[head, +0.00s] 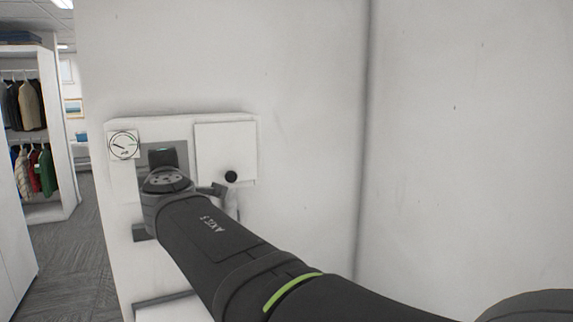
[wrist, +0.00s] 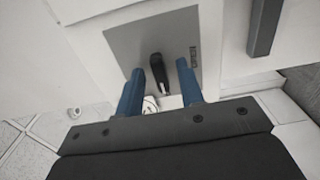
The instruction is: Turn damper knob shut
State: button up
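The damper knob, a black lever-like knob (wrist: 158,72), stands on a grey plate (wrist: 128,42) in the wrist view. My gripper (wrist: 160,66) is open, with one blue finger on each side of the knob and a visible gap to both. Whether the fingertips reach past the knob's top is hard to tell. In the head view, my wrist covers the knob; only part of the grey plate (head: 179,149) shows beside it on the white wall panel.
A round dial gauge (head: 124,145) is left of the plate. A dark bar (wrist: 264,25) juts out at right in the wrist view. A clothes rack (head: 35,120) stands far left.

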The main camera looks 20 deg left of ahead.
jog(key=v, duration=1.7)
jog(key=shift+d, duration=0.2)
jog(key=shift+s+r, duration=0.1)
jog(key=x, duration=1.7)
jog(key=shift+a, duration=0.1)
jog(key=s+d+m, duration=0.2)
jog(key=s+d, duration=0.9)
jog(key=shift+m, duration=0.3)
dwell(2.9)
